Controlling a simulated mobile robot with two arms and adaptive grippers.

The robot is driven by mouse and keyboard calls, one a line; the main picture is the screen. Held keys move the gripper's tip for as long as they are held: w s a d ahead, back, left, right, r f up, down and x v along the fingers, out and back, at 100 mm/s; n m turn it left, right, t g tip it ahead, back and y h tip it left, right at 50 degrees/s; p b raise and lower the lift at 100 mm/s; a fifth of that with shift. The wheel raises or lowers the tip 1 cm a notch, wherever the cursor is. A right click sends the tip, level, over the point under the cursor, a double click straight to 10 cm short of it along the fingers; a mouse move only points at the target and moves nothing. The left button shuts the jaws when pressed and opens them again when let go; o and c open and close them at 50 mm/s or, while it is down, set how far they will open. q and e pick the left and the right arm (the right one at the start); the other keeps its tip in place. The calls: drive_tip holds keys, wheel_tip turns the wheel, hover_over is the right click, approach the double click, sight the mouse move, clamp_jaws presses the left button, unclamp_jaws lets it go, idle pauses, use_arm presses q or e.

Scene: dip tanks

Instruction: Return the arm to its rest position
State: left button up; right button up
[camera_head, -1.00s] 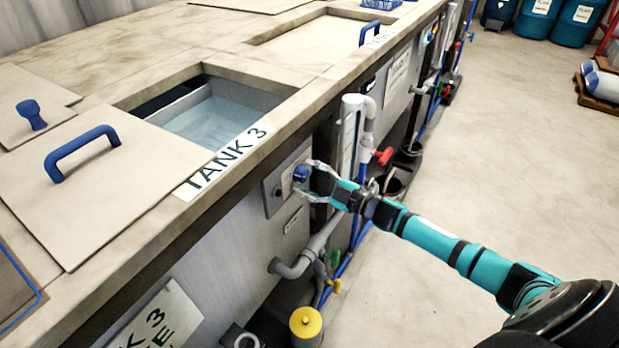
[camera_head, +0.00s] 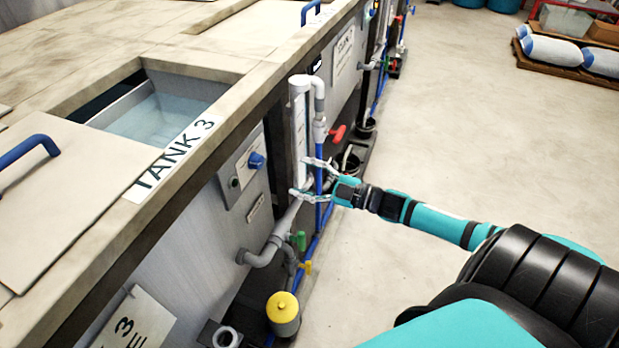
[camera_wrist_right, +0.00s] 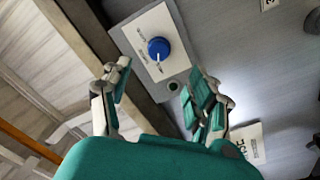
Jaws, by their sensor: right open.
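My right gripper (camera_head: 306,178) is open and empty in the head view, beside the front of tank 3. Its fingers point left, apart from the blue knob (camera_head: 256,160) on the grey control panel (camera_head: 240,172). In the right wrist view the open fingers (camera_wrist_right: 162,98) show with nothing between them. The blue knob (camera_wrist_right: 158,48) is ahead of them on its pale panel (camera_wrist_right: 150,30). My right arm (camera_head: 440,222) reaches in from the lower right. My left gripper is in neither view.
Tank 3 (camera_head: 200,110) has an open top with liquid; a lid with a blue handle (camera_head: 28,150) lies left. Pipes with a red valve handle (camera_head: 337,132) and a yellow-capped canister (camera_head: 283,308) stand close to the gripper.

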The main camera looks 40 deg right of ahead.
drive_tip(key=shift+s+d, duration=0.3)
drive_tip(key=shift+s, duration=0.2)
